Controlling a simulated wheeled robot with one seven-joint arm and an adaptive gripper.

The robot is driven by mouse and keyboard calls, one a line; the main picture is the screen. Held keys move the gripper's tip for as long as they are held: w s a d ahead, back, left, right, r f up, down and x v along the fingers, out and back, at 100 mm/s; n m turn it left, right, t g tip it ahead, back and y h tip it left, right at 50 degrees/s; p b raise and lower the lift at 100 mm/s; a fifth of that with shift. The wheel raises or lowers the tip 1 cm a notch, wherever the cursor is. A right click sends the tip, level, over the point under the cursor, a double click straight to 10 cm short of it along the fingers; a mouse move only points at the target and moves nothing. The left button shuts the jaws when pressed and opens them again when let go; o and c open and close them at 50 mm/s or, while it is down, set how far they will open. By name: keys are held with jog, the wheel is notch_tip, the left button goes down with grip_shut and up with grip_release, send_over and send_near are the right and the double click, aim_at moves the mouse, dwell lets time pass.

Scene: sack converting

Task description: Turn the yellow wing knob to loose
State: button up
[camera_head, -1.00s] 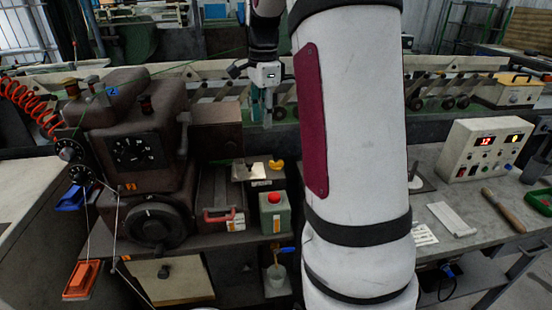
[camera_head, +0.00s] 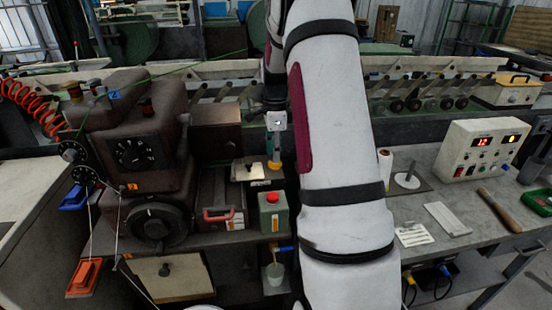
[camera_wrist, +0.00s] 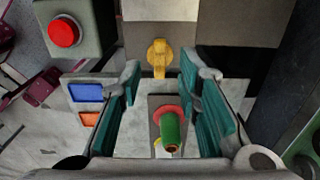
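A red push button (camera_wrist: 65,32) on a grey-green box stands left of the knob; the box (camera_head: 273,212) also shows in the head view. A green and red part (camera_wrist: 169,128) lies below the knob in the wrist view. The dark machine (camera_head: 140,150) stands left.

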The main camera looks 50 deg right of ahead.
aim_at(275, 166)
jog(key=shift+f, duration=1.7)
grip_shut()
